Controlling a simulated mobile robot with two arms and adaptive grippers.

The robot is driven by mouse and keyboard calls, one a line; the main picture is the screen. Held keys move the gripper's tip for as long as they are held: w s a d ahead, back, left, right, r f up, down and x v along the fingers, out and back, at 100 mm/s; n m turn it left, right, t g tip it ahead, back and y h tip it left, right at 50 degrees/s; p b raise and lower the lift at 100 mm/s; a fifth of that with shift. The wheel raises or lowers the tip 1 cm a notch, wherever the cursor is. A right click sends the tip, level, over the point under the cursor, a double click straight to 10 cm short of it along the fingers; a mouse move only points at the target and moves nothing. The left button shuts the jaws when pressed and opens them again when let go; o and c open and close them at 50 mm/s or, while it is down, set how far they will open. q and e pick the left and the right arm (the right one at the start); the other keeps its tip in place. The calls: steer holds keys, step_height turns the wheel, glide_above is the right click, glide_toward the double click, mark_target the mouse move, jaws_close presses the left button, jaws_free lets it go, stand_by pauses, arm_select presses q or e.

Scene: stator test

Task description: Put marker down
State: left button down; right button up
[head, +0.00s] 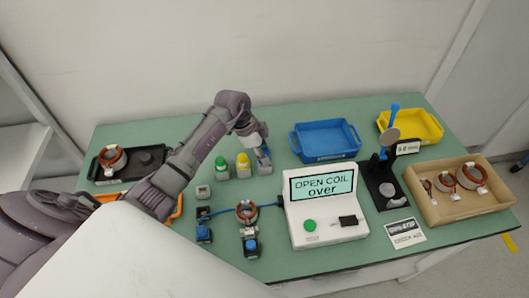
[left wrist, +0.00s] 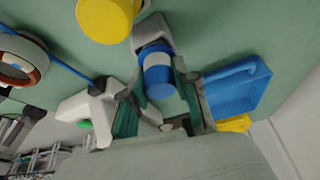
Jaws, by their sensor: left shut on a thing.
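The blue marker (left wrist: 158,76), with a white band, shows between my left gripper's (left wrist: 158,92) fingers in the left wrist view. Its far end is at a grey holder (left wrist: 152,34); I cannot tell if it is fully seated. In the head view my left gripper (head: 257,145) reaches down over the blue marker (head: 264,156) at the right end of the marker row, shut on it. A yellow marker (head: 243,162) and a green marker (head: 221,164) stand to its left. My right gripper is out of view.
A blue bin (head: 325,155) stands close to the right of the marker. In front are a tester (head: 325,225) reading "OPEN COIL over" and a wired coil (head: 246,210). A yellow bin (head: 432,136), a black stand (head: 377,195) and a cardboard box (head: 432,209) are farther right.

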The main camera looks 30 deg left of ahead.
arm_select(q)
steer(key=shift+f, duration=0.45)
steer(key=c, duration=0.9)
jaws_free()
steer(key=shift+o, duration=0.2)
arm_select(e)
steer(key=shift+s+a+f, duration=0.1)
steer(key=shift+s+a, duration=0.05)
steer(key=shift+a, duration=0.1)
arm_select(q)
steer(key=shift+r, duration=0.2)
steer(key=b+v, duration=0.1)
steer(key=v, duration=1.1)
steer(key=shift+r+b, duration=0.35)
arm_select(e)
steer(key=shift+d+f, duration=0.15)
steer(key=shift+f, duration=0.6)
arm_select(q)
steer(key=shift+d, duration=0.1)
